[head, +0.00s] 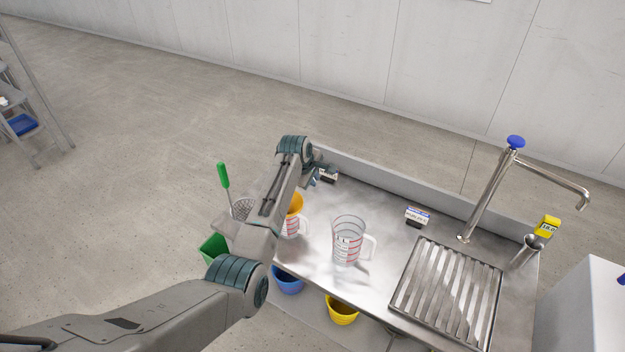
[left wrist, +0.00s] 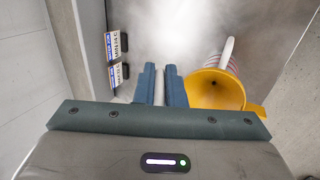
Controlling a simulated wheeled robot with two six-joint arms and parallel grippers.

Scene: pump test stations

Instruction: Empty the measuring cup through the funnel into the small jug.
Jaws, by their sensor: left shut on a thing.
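My left gripper (left wrist: 161,72) is shut on a pale, narrow strip (left wrist: 159,88) that shows between its fingers. I cannot tell what the strip belongs to; in the head view my arm hides most of that spot. A yellow-orange funnel (head: 296,202) sits in the top of a small jug (head: 290,228) with red marks, on the steel table. In the left wrist view the funnel (left wrist: 213,90) is just right of my fingers, apart from them. A larger clear vessel (head: 346,240) with red marks and a white handle stands upright to the right. My right gripper is out of view.
Small labels (left wrist: 118,45) stand along the table's back edge. A slatted drain rack (head: 446,292) and a tap (head: 487,192) are on the right. Blue (head: 288,283) and yellow (head: 341,311) buckets show below the front edge. A green-handled brush (head: 223,176) is on the left.

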